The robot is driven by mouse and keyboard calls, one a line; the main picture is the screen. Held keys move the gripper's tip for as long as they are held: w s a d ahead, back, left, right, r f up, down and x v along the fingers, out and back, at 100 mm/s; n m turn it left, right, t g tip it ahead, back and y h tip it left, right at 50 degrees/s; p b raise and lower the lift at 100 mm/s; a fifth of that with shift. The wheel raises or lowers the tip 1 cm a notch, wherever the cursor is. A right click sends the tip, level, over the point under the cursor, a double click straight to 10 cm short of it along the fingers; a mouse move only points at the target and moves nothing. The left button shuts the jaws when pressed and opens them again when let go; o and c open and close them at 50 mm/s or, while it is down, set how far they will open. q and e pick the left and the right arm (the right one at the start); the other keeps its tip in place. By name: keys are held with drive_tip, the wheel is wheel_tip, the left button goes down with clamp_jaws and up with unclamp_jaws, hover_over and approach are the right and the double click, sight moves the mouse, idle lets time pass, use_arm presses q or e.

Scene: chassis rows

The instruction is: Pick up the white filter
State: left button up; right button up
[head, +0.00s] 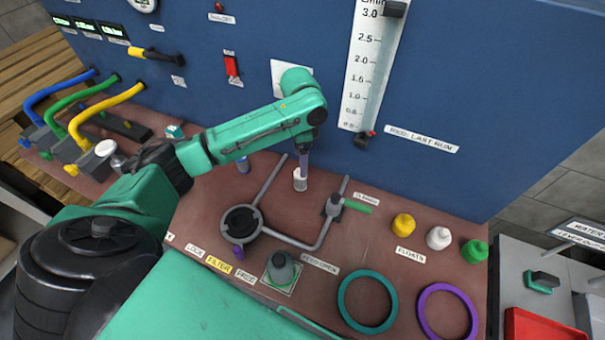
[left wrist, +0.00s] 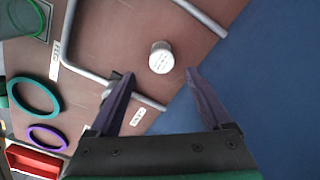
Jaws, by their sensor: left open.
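The white filter (head: 300,181) is a small white cylinder standing upright on the brown bench top, close to the blue panel. In the left wrist view its round top (left wrist: 160,58) shows between and just beyond the fingertips. My left gripper (head: 304,160) points down right above the filter in the head view. Its two purple fingers (left wrist: 157,74) are apart, one on each side of the filter's line, with nothing between them that I can see them touch. My right gripper is not in view.
Grey pipes (head: 322,235) and a round black-centred fitting (head: 241,222) lie in front of the filter. A teal ring (head: 343,302) and a purple ring (head: 421,312) lie at the right front. Yellow, white and green floats (head: 438,238) stand right. The blue panel (head: 500,110) rises behind.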

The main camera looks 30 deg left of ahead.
use_arm(q)
wheel_tip(320, 180, down, 3)
drive_tip(key=shift+w+f, duration=0.1)
drive_tip(key=shift+f, duration=0.1)
wheel_tip(320, 180, down, 6)
drive_tip(key=shift+r+p, duration=0.25)
drive_tip(key=shift+p, duration=0.6)
drive_tip(key=shift+f, duration=0.1)
drive_tip(key=shift+c, duration=1.2)
clamp_jaws()
drive_tip(key=shift+w+r, duration=0.1)
drive_tip(key=shift+r, duration=0.4)
wheel_tip(320, 180, up, 19)
drive_tip(key=b, duration=0.1)
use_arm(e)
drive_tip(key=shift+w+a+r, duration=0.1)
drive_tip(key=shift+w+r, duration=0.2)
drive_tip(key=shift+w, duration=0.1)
